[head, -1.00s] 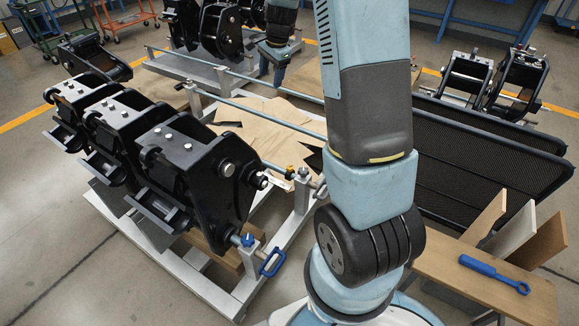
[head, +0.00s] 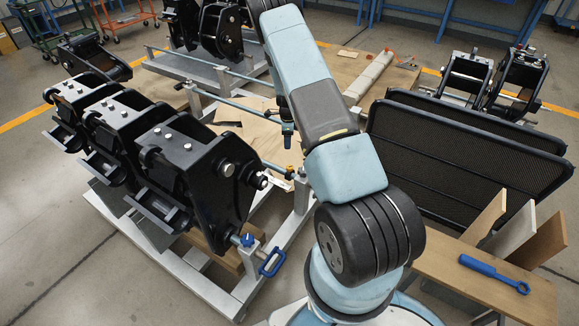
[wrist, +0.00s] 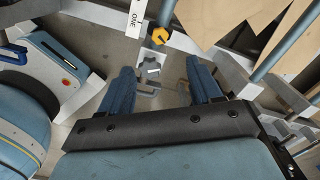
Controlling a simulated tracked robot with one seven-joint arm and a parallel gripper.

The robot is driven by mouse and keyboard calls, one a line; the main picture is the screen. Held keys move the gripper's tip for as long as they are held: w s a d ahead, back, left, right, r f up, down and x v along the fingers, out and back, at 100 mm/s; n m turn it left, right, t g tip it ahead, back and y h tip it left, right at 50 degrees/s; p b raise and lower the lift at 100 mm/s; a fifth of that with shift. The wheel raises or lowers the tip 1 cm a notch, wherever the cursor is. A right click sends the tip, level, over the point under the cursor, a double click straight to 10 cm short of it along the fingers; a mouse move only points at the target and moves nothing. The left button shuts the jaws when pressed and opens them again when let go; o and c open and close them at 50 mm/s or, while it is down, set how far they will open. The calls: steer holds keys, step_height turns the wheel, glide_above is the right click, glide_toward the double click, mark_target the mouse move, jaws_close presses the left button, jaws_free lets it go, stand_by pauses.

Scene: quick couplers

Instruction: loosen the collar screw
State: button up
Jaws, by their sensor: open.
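My gripper (head: 288,140) hangs from the arm over the frame, fingers pointing down. In the wrist view its two blue fingers (wrist: 162,88) are spread apart with nothing between them. A grey post top with a silver fitting (wrist: 148,68) shows beyond and between the fingertips, apart from them. The yellow hex knob (wrist: 160,35) sits just past it on the rail end, beside a white tag (wrist: 135,20) reading ONE. In the head view this post (head: 303,174) stands right of the yellow knob (head: 289,173). I cannot tell which part is the collar screw.
Several black couplers (head: 185,165) sit on the white frame (head: 205,285) at left. A blue knob (head: 248,240) and blue handle (head: 272,262) are at its near corner. Black mesh panels (head: 465,145) stand at right.

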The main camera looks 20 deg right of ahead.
mark_target(290, 167)
steer(key=shift+m, duration=0.3)
steer(key=f, duration=1.6)
steer(key=shift+s+d+f, duration=0.15)
steer(key=shift+d+f, duration=0.15)
steer(key=shift+f, duration=0.05)
steer(key=c, duration=1.1)
